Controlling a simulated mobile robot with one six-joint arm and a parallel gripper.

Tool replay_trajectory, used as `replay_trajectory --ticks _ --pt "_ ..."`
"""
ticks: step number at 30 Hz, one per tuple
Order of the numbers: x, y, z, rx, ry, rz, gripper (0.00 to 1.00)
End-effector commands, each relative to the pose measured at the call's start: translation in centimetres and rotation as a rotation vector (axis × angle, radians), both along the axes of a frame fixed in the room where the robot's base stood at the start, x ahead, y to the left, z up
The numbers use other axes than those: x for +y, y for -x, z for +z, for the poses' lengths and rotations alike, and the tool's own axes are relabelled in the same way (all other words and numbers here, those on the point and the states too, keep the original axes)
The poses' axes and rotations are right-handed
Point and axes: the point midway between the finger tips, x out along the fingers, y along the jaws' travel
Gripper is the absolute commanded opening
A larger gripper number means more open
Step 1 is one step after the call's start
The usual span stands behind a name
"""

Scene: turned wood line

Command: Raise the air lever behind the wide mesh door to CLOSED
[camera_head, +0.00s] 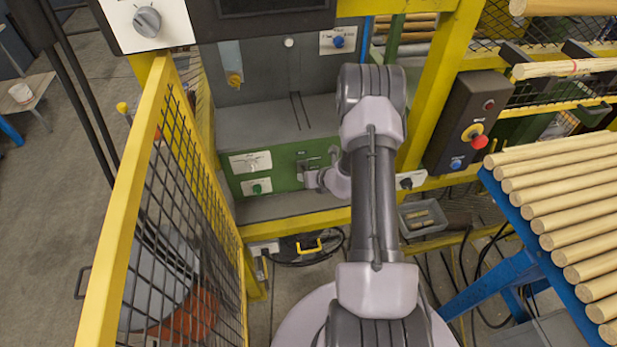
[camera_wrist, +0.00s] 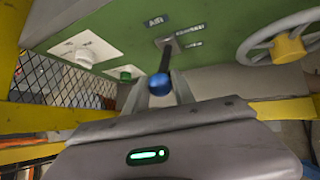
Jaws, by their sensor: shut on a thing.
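The wide mesh door (camera_head: 150,190), yellow-framed with black mesh, stands swung open at the left in the head view. My arm reaches past it to the green panel (camera_head: 283,182) on the machine. In the wrist view the air lever (camera_wrist: 165,62) is a dark rod with a blue ball knob, below the AIR label (camera_wrist: 154,21). It points down and out from its slotted plate. My gripper (camera_wrist: 161,92) is shut on the blue knob; its fingers show on both sides of it. In the head view my gripper (camera_head: 312,179) is small, and the knob cannot be made out.
White switch plates (camera_head: 250,162) and a green knob (camera_head: 257,189) sit left of the lever. A grey handwheel with a yellow hub (camera_wrist: 288,48) is close on the right in the wrist view. Yellow frame bars (camera_head: 290,222) edge the opening. Wooden rods (camera_head: 570,200) lie at the right.

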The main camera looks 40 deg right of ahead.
Motion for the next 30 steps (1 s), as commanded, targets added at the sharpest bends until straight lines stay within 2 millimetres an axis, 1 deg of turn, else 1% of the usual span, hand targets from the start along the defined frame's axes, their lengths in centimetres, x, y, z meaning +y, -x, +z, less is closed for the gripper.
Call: replay_trajectory --ticks 6,7,10,18,20,22,26,30 --pt "-0.1 -0.2 0.2 -0.007 0.002 0.000 0.00" --pt "-0.1 -0.2 0.2 -0.007 0.002 0.000 0.32" --pt "-0.1 -0.2 0.2 -0.006 0.002 -0.001 0.52" --pt "0.0 -0.1 0.1 -0.003 0.001 -0.001 0.52" --pt "0.0 0.1 0.3 -0.003 0.001 -0.001 0.52" --pt "0.0 0.7 0.9 -0.003 0.000 -0.001 0.52" --pt "0.1 2.8 3.1 -0.003 0.001 -0.004 0.52" --pt "0.3 6.2 6.4 -0.004 0.001 -0.004 0.52"
